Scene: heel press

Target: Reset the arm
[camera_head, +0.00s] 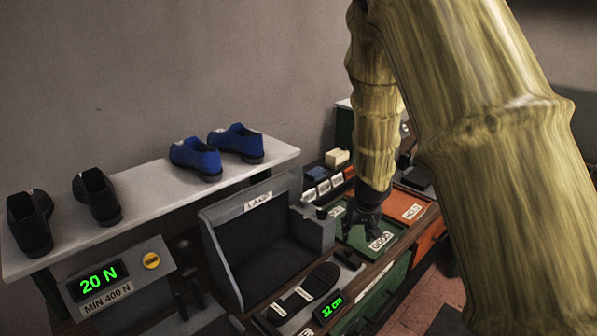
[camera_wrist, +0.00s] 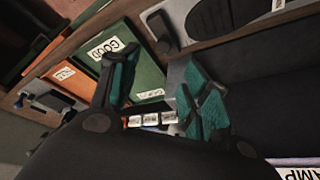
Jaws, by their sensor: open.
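My gripper (camera_head: 366,212) hangs at the end of my arm over the green tray (camera_head: 345,237) in the head view. In the wrist view its two teal-padded fingers stand apart and nothing is between them, so my gripper (camera_wrist: 160,78) is open and empty. The green tray, labelled GOOD, also shows in the wrist view (camera_wrist: 150,70) beyond the fingers. My arm hides part of the right side of the bench in the head view.
Black shoes (camera_head: 97,197) and blue shoes (camera_head: 196,158) stand on a white shelf (camera_head: 150,190). A panel (camera_head: 115,280) reads 20 N, MIN 400 N. A dark sole shape lies in front of the box.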

